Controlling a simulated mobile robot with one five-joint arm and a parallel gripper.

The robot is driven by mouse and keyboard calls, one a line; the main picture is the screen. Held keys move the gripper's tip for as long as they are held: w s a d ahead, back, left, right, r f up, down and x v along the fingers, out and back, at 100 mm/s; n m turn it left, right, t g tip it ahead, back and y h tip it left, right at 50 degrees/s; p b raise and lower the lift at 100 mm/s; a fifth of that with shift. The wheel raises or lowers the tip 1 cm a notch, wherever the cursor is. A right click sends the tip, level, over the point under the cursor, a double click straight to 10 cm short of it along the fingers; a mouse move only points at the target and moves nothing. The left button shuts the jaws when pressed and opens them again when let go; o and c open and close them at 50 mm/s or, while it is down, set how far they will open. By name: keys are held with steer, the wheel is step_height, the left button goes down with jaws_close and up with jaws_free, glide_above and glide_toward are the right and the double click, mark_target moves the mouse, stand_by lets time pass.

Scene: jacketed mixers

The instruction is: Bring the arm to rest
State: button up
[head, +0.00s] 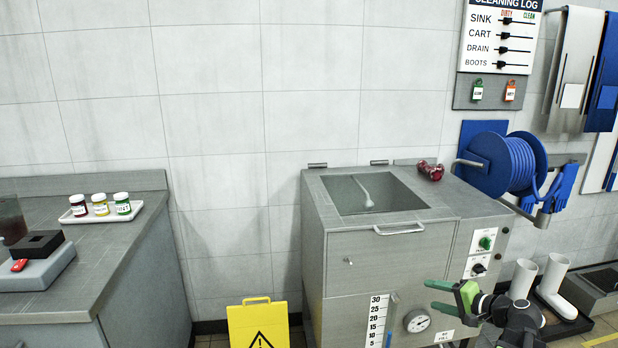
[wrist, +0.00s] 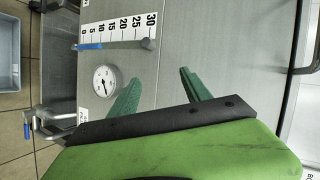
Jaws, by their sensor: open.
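My gripper (head: 436,296) is at the lower right in the head view, in front of the steel jacketed mixer (head: 345,262). Its green fingers are apart with nothing between them. In the wrist view my gripper (wrist: 158,90) also shows open and empty, with the mixer's front panel (wrist: 215,50) behind it. The panel carries a level scale (wrist: 118,31) and a round dial gauge (wrist: 106,80); the gauge also shows in the head view (head: 417,321). My arm reaches in from the lower right, and most of it is out of the picture.
A grey counter (head: 105,240) with a tray of jars (head: 100,208) stands at the left. A blue hose reel (head: 510,163) and white boots (head: 540,285) are at the right.

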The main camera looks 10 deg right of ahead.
steer(key=s+a+f+n+g+h, duration=0.1)
steer(key=a+f+n+g, duration=0.35)
steer(key=a, duration=0.75)
steer(key=s+a+f+n+g+h, duration=0.1)
steer(key=a+f+n+g+h, duration=0.25)
steer(key=a, duration=0.75)
steer(key=s+a+f+n+g+y, duration=0.1)
steer(key=a+f+n+g, duration=0.4)
steer(key=a, duration=0.7)
step_height(320, 180, up, 24)
steer(key=h+p, duration=0.1)
steer(key=p, duration=2.4)
steer(key=shift+r+m+t+p, duration=0.15)
steer(key=shift+m+t+p, duration=0.15)
steer(key=shift+m, duration=0.1)
steer(key=shift+a, duration=0.1)
